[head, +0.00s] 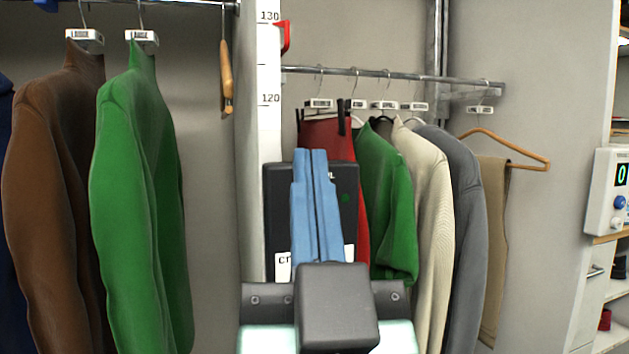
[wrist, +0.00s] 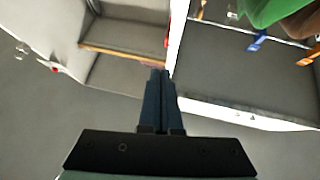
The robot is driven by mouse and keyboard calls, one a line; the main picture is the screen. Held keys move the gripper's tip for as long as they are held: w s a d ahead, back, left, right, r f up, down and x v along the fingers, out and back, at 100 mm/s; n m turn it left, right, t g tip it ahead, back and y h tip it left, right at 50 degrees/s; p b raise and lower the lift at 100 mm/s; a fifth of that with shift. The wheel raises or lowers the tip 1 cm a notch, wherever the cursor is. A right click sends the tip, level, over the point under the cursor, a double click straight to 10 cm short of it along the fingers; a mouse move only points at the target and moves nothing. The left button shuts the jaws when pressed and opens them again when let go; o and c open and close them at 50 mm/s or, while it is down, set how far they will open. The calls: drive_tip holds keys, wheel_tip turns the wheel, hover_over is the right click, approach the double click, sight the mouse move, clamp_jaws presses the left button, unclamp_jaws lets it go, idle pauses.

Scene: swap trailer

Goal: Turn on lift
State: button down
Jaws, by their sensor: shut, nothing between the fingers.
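A black panel (head: 276,215) is mounted on the white post in the head view. A dim green spot shows on its right half, and white labels show along its lower edge, one partly readable as "CT". My gripper (head: 316,154) is in front of this panel and covers its middle. Its two blue fingers are pressed together, pointing up, with nothing between them. In the wrist view my gripper (wrist: 159,72) is also shut. I cannot tell whether the fingers touch the panel. Nothing visible is labelled as the lift.
A brown jacket (head: 55,190) and a green jacket (head: 135,200) hang at left. Several garments hang from the lower rail (head: 400,75) at right. The white post (head: 268,125) carries height marks. A white box (head: 605,195) with a green "0" and a blue knob is at far right.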

drive_tip(key=w+f+m+g+y+p, duration=0.4)
drive_tip(key=w+f+g+p, duration=0.15)
drive_tip(key=p, duration=0.85)
drive_tip(key=s+d+f+m+g+p, duration=0.1)
drive_tip(key=s+d+m+p, duration=0.3)
drive_tip(key=s+m+p, duration=0.4)
drive_tip(key=f+m+p, duration=0.1)
drive_tip(key=m+p, duration=0.1)
drive_tip(key=p, duration=0.4)
drive_tip(key=shift+m+p, duration=0.3)
drive_tip(key=shift+p, duration=0.1)
drive_tip(key=shift+w+r, duration=0.1)
drive_tip(key=shift+r, duration=0.05)
drive_tip(key=p+x, duration=0.4)
drive_tip(key=x, duration=1)
drive_tip(key=shift+f+p, duration=0.2)
drive_tip(key=shift+p, duration=0.1)
